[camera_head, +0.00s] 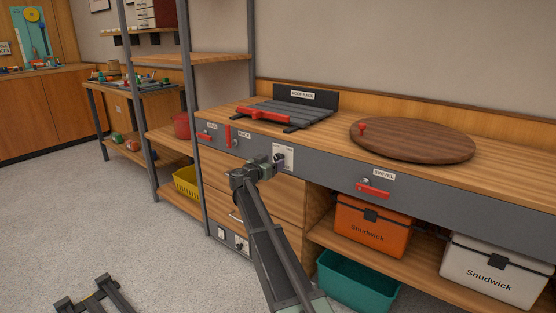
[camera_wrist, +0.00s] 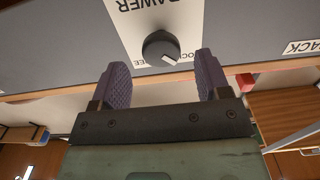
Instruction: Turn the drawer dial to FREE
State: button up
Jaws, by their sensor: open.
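The drawer dial (camera_wrist: 161,48) is a round dark knob on a white plate marked DRAWER in the wrist view. Its white pointer mark aims to the lower right, toward a partly covered label that looks like LOCK. The other label, ending in EE, is at the lower left. In the head view the white plate (camera_head: 289,153) is on the grey front rail, partly behind my gripper. My gripper (camera_wrist: 162,72) is open and empty. Its two purple pads are apart, one to each side below the dial in the picture, and do not visibly touch it.
A swivel board (camera_head: 425,141) and a rack with a red bar (camera_head: 265,114) sit on the bench. Red handles (camera_head: 373,191) stick out from the rail. Below are wooden drawers (camera_head: 262,185), an orange box (camera_head: 365,230), a white box (camera_head: 480,280) and a teal bin (camera_head: 350,288).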

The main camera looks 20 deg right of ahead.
aim_at(277, 159)
jog(key=x, duration=0.4)
jog(key=shift+w, duration=0.15)
jog(key=c, duration=0.9)
